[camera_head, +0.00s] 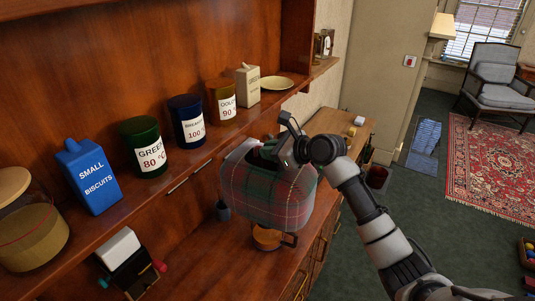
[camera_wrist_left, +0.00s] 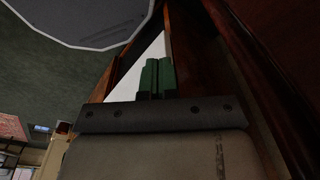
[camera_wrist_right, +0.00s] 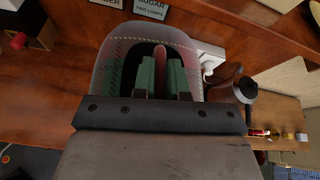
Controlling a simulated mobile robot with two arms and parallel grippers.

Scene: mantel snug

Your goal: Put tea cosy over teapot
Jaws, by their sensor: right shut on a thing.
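The tea cosy (camera_head: 258,193) is a plaid green and red dome over the sideboard. My right gripper (camera_head: 284,150) is at its top, shut on it. In the right wrist view the right fingers (camera_wrist_right: 161,78) have a narrow red piece between them, with the cosy (camera_wrist_right: 112,62) around them. A metal pot with a dark knob (camera_wrist_right: 244,91) shows beside the cosy in the right wrist view. My left gripper's fingers (camera_wrist_left: 156,79) are together, with nothing visible between them.
A copper-coloured vessel (camera_head: 267,238) stands on the sideboard just below the cosy. A shelf above holds a green tin (camera_head: 142,139), a blue tin (camera_head: 186,112), a brown tin (camera_head: 219,93) and a small biscuits box (camera_head: 88,177).

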